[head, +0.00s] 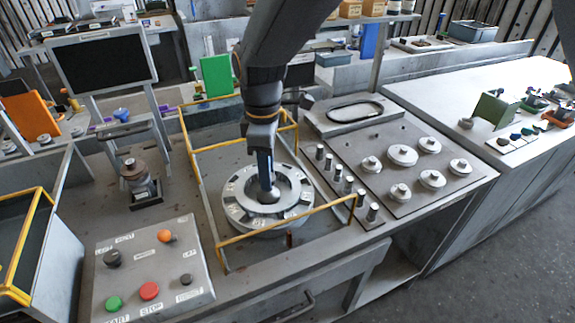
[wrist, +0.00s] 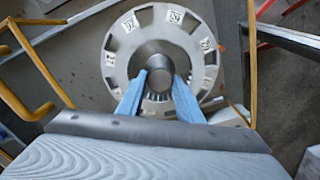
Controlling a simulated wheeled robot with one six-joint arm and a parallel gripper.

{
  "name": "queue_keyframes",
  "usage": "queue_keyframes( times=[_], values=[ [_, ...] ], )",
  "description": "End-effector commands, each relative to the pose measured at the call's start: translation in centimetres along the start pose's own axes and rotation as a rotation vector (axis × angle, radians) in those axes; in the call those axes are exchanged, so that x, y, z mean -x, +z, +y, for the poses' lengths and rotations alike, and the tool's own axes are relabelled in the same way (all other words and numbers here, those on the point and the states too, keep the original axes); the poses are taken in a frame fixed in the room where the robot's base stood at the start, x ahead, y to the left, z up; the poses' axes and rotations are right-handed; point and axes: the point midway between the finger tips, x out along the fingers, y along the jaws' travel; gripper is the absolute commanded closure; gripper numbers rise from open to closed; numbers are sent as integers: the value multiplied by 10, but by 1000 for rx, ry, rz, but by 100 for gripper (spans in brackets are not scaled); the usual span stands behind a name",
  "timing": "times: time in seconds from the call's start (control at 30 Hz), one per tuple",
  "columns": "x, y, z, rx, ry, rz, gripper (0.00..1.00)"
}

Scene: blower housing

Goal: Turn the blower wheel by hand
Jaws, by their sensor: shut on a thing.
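The blower wheel (head: 298,182) is a grey ring with slots and numbered white labels, lying flat inside a yellow-railed bay in the head view. It fills the upper middle of the wrist view (wrist: 118,68). A rounded dark grey hub knob (wrist: 157,62) stands at its centre. My gripper (head: 267,190) points straight down at the wheel's centre. In the wrist view its two blue fingers (wrist: 159,82) sit on either side of the hub and are shut on it. The fingers and palm hide the near part of the wheel.
Yellow rails (head: 290,223) surround the wheel. A control box (head: 150,270) with green, red, orange and black knobs stands front left. Several small posts (head: 338,172) and a panel of round knobs (head: 402,155) are at right. A monitor (head: 105,60) stands back left.

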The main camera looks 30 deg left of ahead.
Motion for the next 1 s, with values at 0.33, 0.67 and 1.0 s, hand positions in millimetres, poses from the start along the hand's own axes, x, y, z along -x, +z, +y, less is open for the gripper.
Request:
queue_keyframes(
  times=[0.33, 0.67, 1.0],
  values=[
    [3, -13, -4, 53, 8, 6, 100],
    [3, -12, -3, 49, 7, 6, 52],
    [2, -11, -4, 48, 3, 3, 49]
  ],
)
